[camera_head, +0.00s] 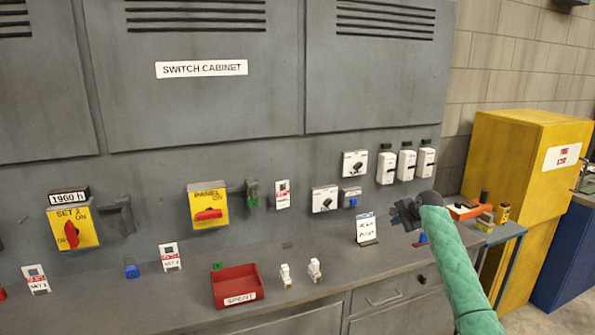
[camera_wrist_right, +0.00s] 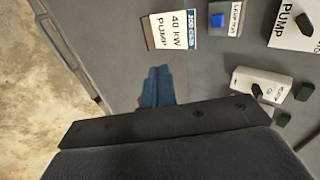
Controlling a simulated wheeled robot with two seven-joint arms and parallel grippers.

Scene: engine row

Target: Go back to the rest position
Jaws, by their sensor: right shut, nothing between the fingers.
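My right arm reaches in from the lower right of the head view in a green sleeve. Its dark gripper (camera_head: 421,238) hangs in front of the grey cabinet, above the right part of the bench. Its two blue fingers lie together, shut and empty; they also show in the right wrist view, where the gripper (camera_wrist_right: 158,72) points at the bench side. The fingers are apart from the white 40 kW pump card (camera_head: 366,229), which shows near them in the wrist view (camera_wrist_right: 171,28). My left gripper is not in view.
A red SPENT bin (camera_head: 237,287) and two small white parts (camera_head: 314,268) stand on the bench. White switch boxes (camera_head: 387,167) are on the cabinet behind my gripper. A yellow cabinet (camera_head: 515,180) and a side table with tools (camera_head: 508,232) are at the right.

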